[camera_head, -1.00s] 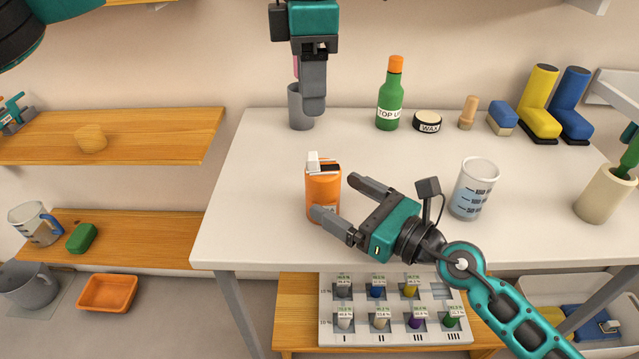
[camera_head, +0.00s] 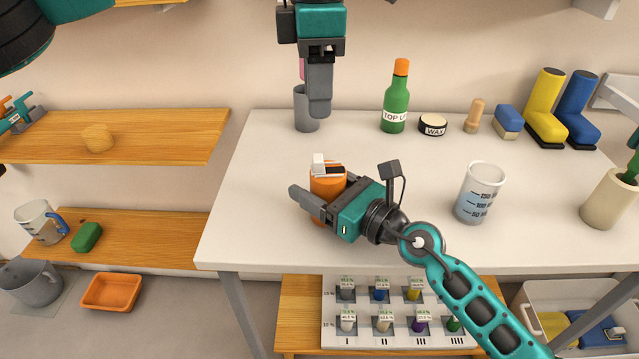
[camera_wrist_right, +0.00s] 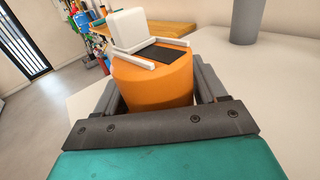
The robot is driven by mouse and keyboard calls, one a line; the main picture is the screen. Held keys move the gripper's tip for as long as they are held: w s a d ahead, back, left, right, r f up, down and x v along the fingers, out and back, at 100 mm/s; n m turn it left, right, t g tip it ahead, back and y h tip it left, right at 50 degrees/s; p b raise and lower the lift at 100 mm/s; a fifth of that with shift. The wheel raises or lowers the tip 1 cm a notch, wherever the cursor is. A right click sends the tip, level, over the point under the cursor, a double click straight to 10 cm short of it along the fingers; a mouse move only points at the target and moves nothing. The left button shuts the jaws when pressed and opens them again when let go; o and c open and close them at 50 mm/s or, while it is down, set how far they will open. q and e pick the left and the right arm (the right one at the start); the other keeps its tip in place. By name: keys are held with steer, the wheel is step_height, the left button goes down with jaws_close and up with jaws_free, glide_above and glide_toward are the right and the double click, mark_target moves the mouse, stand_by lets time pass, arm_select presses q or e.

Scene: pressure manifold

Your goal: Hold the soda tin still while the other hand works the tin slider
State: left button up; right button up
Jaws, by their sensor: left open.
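The soda tin (camera_head: 328,184) is an orange cylinder standing upright near the table's front left. The white tin slider (camera_head: 319,162) sits on its top beside a dark patch; it also shows in the right wrist view (camera_wrist_right: 130,29). My right gripper (camera_head: 312,190) has its fingers on either side of the tin's body, below the slider. The far finger is mostly hidden, and I cannot tell whether the fingers press on the tin. My left gripper (camera_head: 318,112) is open, pointing down at the back left, in front of a grey cup (camera_head: 302,118).
A measuring beaker (camera_head: 478,193) stands right of my right gripper. The table's middle is clear. A sample rack (camera_head: 365,338) sits below the front edge.

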steer(key=c, duration=0.7)
arm_select(q)
steer(key=shift+s+d+f, duration=0.15)
steer(key=shift+d+f, duration=0.05)
steer(key=shift+f, duration=0.05)
steer(key=c, duration=0.3)
steer(key=s+d+f+m+g+h, duration=0.1)
steer(key=h, duration=0.1)
steer(key=s+d+f+m+g+h, duration=0.1)
steer(key=f+g+h, duration=0.1)
steer(key=shift+s+d+m+h, duration=0.25)
steer(key=shift+d+m+h, duration=0.05)
jaws_close()
steer(key=a+f+t+h, duration=0.1)
steer(key=a+f+h, duration=0.1)
steer(key=a+h, duration=0.2)
steer(key=a+f+n+t+h, duration=0.1)
steer(key=a+h, duration=0.4)
steer(key=a, duration=0.5)
steer(key=w+a+f+n+t+h, duration=0.1)
steer(key=a+f+t+h, duration=0.1)
steer(key=a+f+h, duration=0.2)
steer(key=a+f, duration=0.1)
steer(key=a, duration=0.2)
steer(key=shift+f+t, duration=0.25)
steer(key=shift+t, duration=0.15)
steer(key=shift+w, duration=0.1)
